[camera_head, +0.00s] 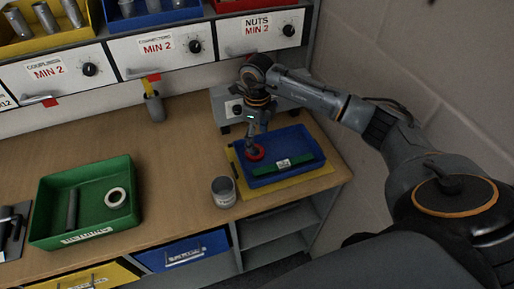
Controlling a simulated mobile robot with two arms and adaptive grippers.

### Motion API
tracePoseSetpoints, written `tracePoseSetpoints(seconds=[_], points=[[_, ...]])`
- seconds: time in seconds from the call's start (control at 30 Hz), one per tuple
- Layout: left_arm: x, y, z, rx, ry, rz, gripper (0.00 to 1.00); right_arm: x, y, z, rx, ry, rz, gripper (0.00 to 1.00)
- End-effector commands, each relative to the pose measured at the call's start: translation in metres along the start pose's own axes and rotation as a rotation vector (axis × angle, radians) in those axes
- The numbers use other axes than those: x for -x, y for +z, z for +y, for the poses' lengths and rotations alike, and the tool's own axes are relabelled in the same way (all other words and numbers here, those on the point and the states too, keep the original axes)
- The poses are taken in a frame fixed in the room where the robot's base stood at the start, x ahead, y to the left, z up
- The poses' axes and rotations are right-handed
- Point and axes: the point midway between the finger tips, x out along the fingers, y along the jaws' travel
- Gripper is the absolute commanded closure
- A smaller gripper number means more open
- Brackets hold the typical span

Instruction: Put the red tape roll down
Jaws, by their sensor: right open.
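The red tape roll (258,156) lies at the back left of the blue tray (306,172). My right gripper (252,148) points down right at the roll and overlaps it in the picture. Its jaws are open. The fingertips are small and dark, so I cannot tell whether they still touch the roll. My left gripper is not in view.
The blue tray sits on a yellow mat (239,182). A metal can (223,191) stands left of the mat. A green tray (50,217) holds a white roll (115,197) and a grey cylinder (72,209). The bench (180,160) between is clear; a wall is at right.

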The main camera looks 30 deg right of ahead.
Motion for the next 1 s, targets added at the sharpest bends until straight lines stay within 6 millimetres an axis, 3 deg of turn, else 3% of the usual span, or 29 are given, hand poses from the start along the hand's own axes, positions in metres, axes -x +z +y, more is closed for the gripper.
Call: tracePoseSetpoints(seconds=[0.2, 0.33, 1.0], points=[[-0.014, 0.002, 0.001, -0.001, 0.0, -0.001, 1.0, 0.041, 0.0, -0.001, 0.0, -0.002, -0.002, 0.27], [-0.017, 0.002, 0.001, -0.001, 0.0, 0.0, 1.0, 0.056, 0.0, 0.0, 0.0, -0.001, -0.001, 0.27], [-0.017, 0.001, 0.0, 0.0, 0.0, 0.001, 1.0, 0.063, 0.0, 0.0, 0.0, 0.001, 0.001, 0.27]])
